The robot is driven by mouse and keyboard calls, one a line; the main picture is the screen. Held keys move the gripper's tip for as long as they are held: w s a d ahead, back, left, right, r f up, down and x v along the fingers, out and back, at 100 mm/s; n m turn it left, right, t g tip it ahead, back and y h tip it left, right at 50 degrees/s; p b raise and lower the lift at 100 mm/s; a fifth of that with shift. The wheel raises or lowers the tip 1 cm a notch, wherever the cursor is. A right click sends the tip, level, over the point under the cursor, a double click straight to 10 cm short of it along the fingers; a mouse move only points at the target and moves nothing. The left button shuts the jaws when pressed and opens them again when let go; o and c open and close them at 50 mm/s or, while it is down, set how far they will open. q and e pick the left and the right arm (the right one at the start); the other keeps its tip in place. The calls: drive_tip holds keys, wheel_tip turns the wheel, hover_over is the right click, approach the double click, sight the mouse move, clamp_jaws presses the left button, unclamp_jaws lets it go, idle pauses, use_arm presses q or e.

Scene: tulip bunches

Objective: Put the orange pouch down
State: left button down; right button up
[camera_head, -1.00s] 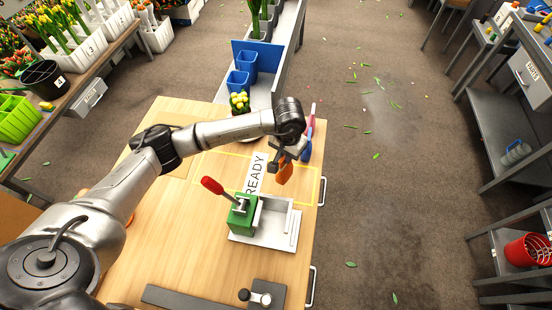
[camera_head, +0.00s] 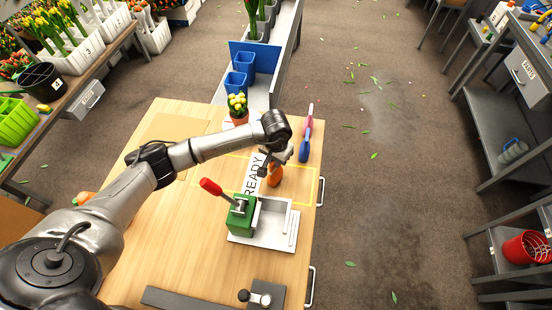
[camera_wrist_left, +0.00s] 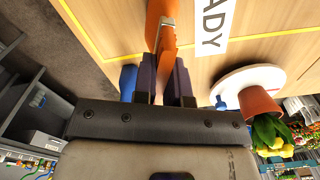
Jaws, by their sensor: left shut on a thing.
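My left gripper (camera_head: 271,162) is shut on the orange pouch (camera_head: 275,177). The pouch hangs inside the yellow-outlined area, just right of the white READY label (camera_head: 255,174). In the left wrist view the pouch (camera_wrist_left: 155,22) is between the dark fingers (camera_wrist_left: 165,82), with the yellow line and the label beside it. I cannot tell whether its lower end touches the wooden table (camera_head: 180,225). My right gripper is not in view.
A green press with a red lever (camera_head: 241,216) stands on a metal tray just in front. A potted yellow flower (camera_head: 238,110) is behind. A blue-and-pink tool (camera_head: 304,150) stands near the right edge. The table's left middle is bare.

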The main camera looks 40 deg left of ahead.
use_arm(q)
drive_tip(key=shift+f, duration=0.1)
drive_tip(key=c, duration=1.6)
unclamp_jaws()
drive_tip(key=shift+f, duration=0.1)
drive_tip(key=shift+c, duration=0.2)
drive_tip(key=o, duration=0.5)
drive_tip(key=shift+r, duration=0.3)
wheel_tip(320, 180, up, 12)
drive_tip(key=shift+f, duration=0.1)
